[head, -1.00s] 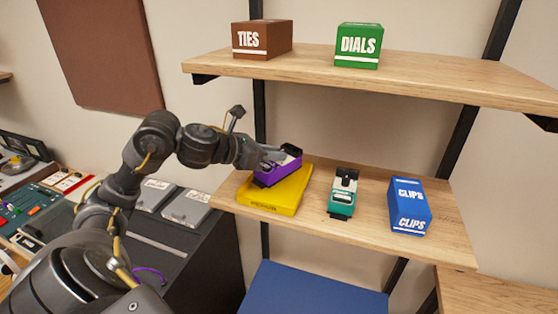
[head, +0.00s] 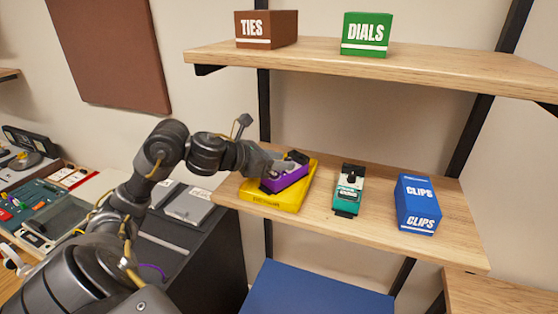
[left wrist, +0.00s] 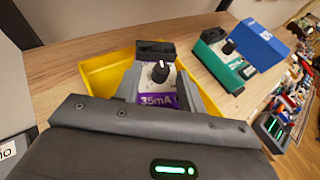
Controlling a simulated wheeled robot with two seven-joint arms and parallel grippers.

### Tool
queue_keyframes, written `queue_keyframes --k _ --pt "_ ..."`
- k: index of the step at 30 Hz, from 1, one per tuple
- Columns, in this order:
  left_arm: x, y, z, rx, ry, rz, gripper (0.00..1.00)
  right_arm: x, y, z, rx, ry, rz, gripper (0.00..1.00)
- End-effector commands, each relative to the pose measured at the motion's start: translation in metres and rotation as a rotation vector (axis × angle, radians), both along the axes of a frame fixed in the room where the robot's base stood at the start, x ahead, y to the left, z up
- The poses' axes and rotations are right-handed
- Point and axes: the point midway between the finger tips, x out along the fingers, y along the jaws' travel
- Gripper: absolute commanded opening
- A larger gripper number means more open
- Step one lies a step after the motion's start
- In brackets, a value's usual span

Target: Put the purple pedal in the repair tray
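The purple pedal (head: 287,177) has a dark top end and a black knob, and "35mA" reads on it in the left wrist view (left wrist: 158,88). It is at the yellow tray (head: 272,201) on the middle shelf, within the tray's outline. Whether its base touches the tray floor is hard to tell. The tray also shows in the left wrist view (left wrist: 103,72), around the pedal. My left gripper (head: 272,170) reaches in from the left. In the wrist view its fingers (left wrist: 160,90) lie along both sides of the pedal, closed on it. My right gripper is not in view.
A teal pedal (head: 348,191) and a blue CLIPS box (head: 417,204) stand right of the tray on the middle shelf (head: 380,222). The upper shelf (head: 330,61) overhangs, with a brown TIES box (head: 266,29) and a green DIALS box (head: 366,34).

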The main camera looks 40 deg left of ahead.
Motion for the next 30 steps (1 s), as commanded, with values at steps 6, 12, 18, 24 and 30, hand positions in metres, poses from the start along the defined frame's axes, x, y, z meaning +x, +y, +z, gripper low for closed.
queue_keyframes --k 6,12,18,24,30 --pt "0.000 0.000 0.003 0.000 0.000 0.000 0.40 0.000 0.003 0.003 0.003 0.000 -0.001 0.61" --pt "-0.019 0.008 0.007 0.007 -0.002 0.001 0.40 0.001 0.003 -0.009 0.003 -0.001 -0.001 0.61" --pt "-0.054 0.020 0.020 0.008 0.000 0.000 0.40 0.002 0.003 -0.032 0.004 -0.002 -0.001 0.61" --pt "-0.080 0.029 0.034 0.003 -0.001 0.000 0.40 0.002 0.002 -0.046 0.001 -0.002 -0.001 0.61" --pt "-0.097 0.036 0.044 0.002 -0.003 -0.001 0.40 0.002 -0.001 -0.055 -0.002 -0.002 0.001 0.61"
